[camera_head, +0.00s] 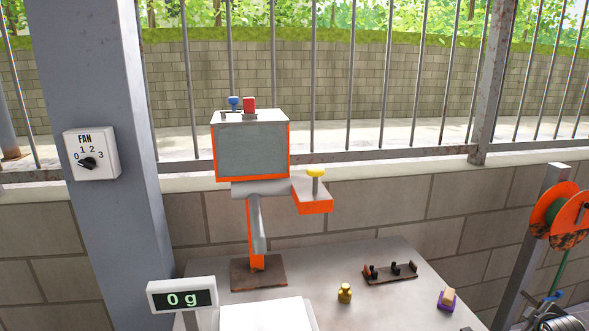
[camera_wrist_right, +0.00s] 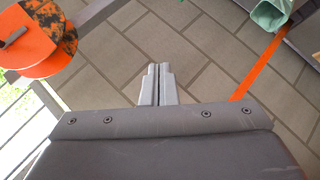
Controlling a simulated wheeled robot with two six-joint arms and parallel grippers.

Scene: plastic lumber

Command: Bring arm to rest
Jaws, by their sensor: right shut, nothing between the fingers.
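My right gripper (camera_wrist_right: 159,84) shows in the right wrist view. Its two grey fingers lie together with nothing between them. It points out over a grey tiled surface and touches no object that I can see. In the head view neither arm nor gripper shows.
A grey table (camera_head: 390,260) holds a scale with a display (camera_head: 182,299) reading 0 g, a brass weight (camera_head: 345,293), a dark rack (camera_head: 391,272) and an orange-framed machine (camera_head: 251,150). An orange reel (camera_head: 568,212) stands right; an orange disc (camera_wrist_right: 35,38) shows in the wrist view.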

